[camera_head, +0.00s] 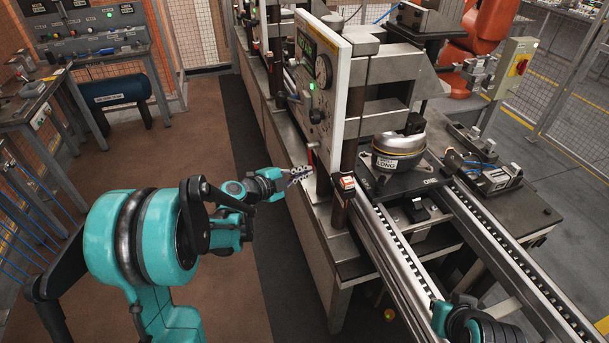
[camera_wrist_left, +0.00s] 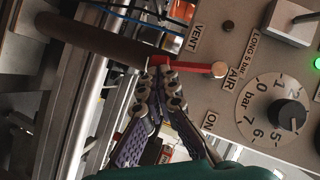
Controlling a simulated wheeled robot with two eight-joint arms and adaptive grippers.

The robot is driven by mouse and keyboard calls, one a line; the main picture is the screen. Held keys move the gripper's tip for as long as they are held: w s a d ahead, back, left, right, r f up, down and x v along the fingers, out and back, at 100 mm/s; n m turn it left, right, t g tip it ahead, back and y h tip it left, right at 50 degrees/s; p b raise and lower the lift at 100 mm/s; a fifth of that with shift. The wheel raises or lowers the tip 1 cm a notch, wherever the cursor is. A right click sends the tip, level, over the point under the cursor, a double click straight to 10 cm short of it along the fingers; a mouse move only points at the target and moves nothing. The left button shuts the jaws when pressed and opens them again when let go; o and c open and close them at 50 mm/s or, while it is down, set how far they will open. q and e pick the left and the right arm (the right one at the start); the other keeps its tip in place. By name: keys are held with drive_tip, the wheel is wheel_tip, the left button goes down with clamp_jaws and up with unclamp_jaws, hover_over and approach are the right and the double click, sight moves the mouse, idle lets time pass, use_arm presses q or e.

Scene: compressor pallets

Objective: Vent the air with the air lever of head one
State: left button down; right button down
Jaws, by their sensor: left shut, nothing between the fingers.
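The red air lever (camera_wrist_left: 195,67) shows in the left wrist view, with its pale round pivot on the grey panel (camera_wrist_left: 222,120). It points left in that view, between the labels VENT and ON, with AIR beside the pivot. In the head view the lever (camera_head: 311,154) is a small red bar at the panel's lower edge. My left gripper (camera_head: 302,173) is shut and empty, right beside the lever. In the left wrist view its fingertips (camera_wrist_left: 168,74) are against or just below the lever; I cannot tell whether they touch.
A brown post (camera_wrist_left: 95,40) stands close behind the lever. A pressure dial (camera_wrist_left: 288,114) sits on the panel. In the head view, metal rails (camera_head: 400,255) run toward the front, and a unit marked LONG (camera_head: 398,150) stands right of the panel. The floor on the left is open.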

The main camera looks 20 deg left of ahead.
use_arm(q)
drive_tip(key=shift+w+a+f+b, duration=0.25)
drive_tip(key=shift+w+f+b, duration=0.1)
drive_tip(key=shift+w, duration=0.1)
use_arm(e)
drive_tip(key=shift+f, duration=0.35)
